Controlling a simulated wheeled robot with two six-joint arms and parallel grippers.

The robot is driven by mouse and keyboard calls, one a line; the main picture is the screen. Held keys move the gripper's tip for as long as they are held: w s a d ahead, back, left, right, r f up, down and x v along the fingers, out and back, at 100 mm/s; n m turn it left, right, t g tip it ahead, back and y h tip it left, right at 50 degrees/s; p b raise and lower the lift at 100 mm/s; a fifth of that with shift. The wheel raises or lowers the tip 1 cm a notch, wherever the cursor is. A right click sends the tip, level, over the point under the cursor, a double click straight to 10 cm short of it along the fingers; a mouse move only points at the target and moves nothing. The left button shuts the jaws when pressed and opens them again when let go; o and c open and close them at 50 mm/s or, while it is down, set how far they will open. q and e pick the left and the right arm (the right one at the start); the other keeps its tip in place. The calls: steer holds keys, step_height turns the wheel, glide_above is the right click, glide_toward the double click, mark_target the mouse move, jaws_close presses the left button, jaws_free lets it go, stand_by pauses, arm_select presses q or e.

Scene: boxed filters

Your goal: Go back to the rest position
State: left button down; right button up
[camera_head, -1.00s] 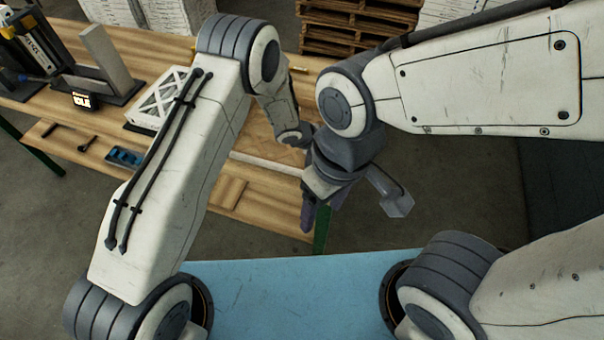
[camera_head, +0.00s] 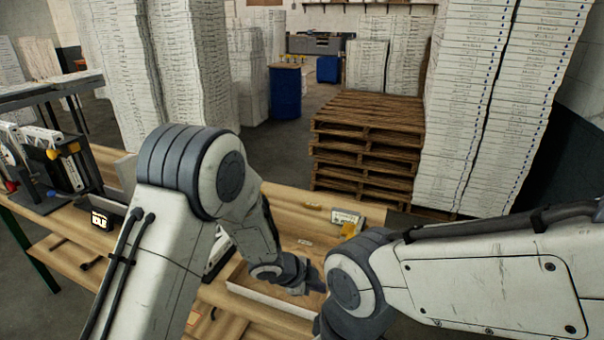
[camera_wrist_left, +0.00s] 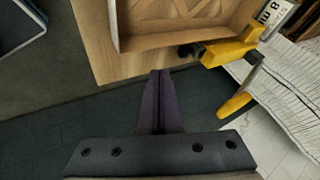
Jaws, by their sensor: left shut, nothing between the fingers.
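My left arm comes in from the left in the head view, and its left gripper (camera_head: 314,283) is small and partly covered there by the right arm's wrist. In the left wrist view its two dark fingers (camera_wrist_left: 158,102) are together with nothing between them. They point toward the edge of the wooden table and an open tray (camera_wrist_left: 182,41), apart from the yellow tool. My right arm crosses the lower right of the head view; its gripper is out of the frame.
The wooden table (camera_head: 283,197) carries the open tray (camera_head: 268,300), a yellow-handled tool (camera_head: 349,230), and a small IDLE display (camera_head: 101,220). Stacked pallets (camera_head: 367,140) and tall stacks of white boxes (camera_head: 487,100) stand behind. A blue barrel (camera_head: 285,92) stands further back.

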arm_select(q)
steer(key=s+a+r+n+t+y+b, duration=0.1)
steer(key=s+a+r+n+y+b, duration=0.1)
steer(key=s+a+r+n+y, duration=0.5)
steer(key=s+a+r+n+g+h, duration=0.1)
steer(key=s+r+n+g, duration=0.1)
steer(key=s, duration=0.8)
steer(key=s+a+r+n+g+b, duration=0.1)
steer(key=s+a+r+n+g, duration=0.1)
steer(key=s, duration=0.9)
steer(key=shift+a+r+n+g+h, duration=0.2)
steer(key=shift+r+n+g+h, duration=0.3)
steer(key=shift+n, duration=0.7)
